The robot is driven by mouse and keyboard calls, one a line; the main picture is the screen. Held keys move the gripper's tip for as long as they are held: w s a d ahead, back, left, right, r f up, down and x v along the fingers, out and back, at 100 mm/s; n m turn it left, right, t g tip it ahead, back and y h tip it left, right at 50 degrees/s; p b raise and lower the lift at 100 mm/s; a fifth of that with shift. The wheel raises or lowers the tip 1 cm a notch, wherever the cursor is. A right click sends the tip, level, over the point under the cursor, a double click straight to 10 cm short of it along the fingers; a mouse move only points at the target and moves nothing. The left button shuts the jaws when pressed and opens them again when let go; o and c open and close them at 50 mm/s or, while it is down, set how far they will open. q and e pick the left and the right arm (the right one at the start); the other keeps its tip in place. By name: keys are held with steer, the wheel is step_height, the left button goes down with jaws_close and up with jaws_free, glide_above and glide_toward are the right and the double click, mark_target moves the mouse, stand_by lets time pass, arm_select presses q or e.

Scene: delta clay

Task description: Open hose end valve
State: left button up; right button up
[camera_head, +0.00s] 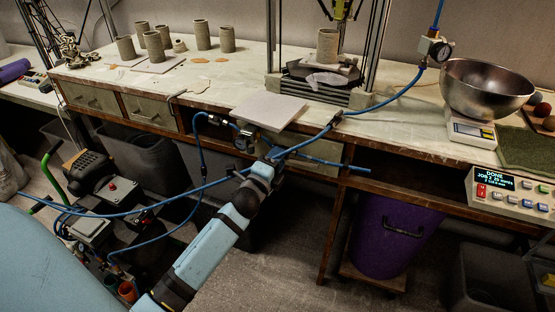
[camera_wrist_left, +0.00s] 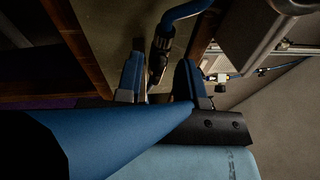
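My left gripper (camera_head: 266,158) is at the front edge of the bench, partly hidden among blue hoses in the head view. In the left wrist view its two fingers (camera_wrist_left: 158,78) stand apart. A dark fitting (camera_wrist_left: 158,60) on the end of a blue hose (camera_wrist_left: 185,13) lies in line with the gap between them; I cannot tell whether they touch it. In the head view a black hose fitting (camera_head: 215,120) hangs at the bench edge. My right gripper is not seen.
A grey slab (camera_head: 268,107) overhangs the bench edge above my gripper. A compressor (camera_head: 95,205) stands on the floor at left, and a purple bin (camera_head: 385,238) under the bench.

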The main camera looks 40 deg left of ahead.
arm_select(q)
steer(key=s+d+f, duration=0.1)
steer(key=s+f, duration=0.1)
steer(key=s, duration=1.1)
steer(key=shift+s+d+p, duration=0.2)
steer(key=shift+s+p, duration=0.1)
steer(key=shift+p, duration=0.1)
steer(key=shift+d, duration=0.1)
